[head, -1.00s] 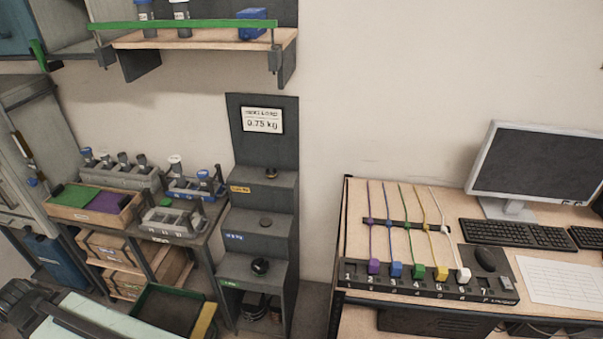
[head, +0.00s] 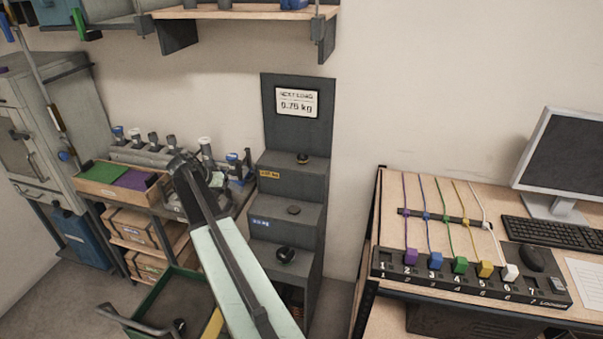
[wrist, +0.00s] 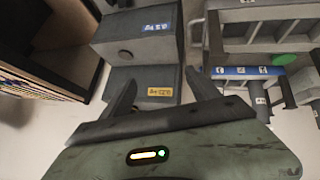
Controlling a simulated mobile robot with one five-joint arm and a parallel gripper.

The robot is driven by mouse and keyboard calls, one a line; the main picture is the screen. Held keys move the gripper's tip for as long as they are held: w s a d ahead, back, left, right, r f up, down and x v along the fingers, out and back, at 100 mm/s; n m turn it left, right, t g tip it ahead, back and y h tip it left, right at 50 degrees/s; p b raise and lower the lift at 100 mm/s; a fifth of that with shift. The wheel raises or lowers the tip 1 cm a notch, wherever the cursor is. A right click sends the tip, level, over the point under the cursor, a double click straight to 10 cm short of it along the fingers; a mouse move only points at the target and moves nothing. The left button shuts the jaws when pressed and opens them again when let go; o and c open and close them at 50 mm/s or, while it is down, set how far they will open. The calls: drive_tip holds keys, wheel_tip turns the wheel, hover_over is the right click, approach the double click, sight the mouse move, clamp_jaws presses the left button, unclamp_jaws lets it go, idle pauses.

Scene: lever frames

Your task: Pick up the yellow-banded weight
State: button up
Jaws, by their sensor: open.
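The yellow-banded weight (head: 303,158) is a small dark knob with a yellowish band. It sits on the top step of the grey stepped stand (head: 322,190), above a yellow label (head: 270,174). My gripper (wrist: 162,88) is open and empty, its two dark fingers spread on either side of the yellow-labelled block in the wrist view. The weight itself cannot be made out there; my gripper's body may hide it. In the head view my arm reaches up to the left of the stand, its dark end over the bench of racks.
A flat dark weight (head: 293,210) sits on the middle step and a round black one (head: 285,254) on the lowest. A sign panel (head: 297,102) stands behind. A desk with colored plugs (head: 460,264) is to the right.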

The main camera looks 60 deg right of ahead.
drive_tip(key=s+d+m+g+h+b, duration=0.1)
drive_tip(key=s+d+m, duration=0.1)
drive_tip(key=d, duration=0.8)
drive_tip(key=s+d+m+g+h+b, duration=0.1)
drive_tip(key=s+d+m+h+b, duration=0.15)
drive_tip(key=d, duration=0.75)
drive_tip(key=m, duration=0.3)
approach(299, 158)
drive_tip(key=x, duration=0.2)
drive_tip(key=shift+s+d+f+g+h+b, duration=0.1)
drive_tip(key=shift+d+f+g+h+b, duration=0.15)
drive_tip(key=shift+d+f+g+b, duration=0.45)
drive_tip(key=shift+n+t, duration=0.25)
drive_tip(key=shift+t, duration=0.05)
drive_tip(key=b+x, duration=0.2)
drive_tip(key=x, duration=0.4)
drive_tip(key=shift+d+r, duration=0.1)
drive_tip(key=shift+r, duration=0.05)
clamp_jaws()
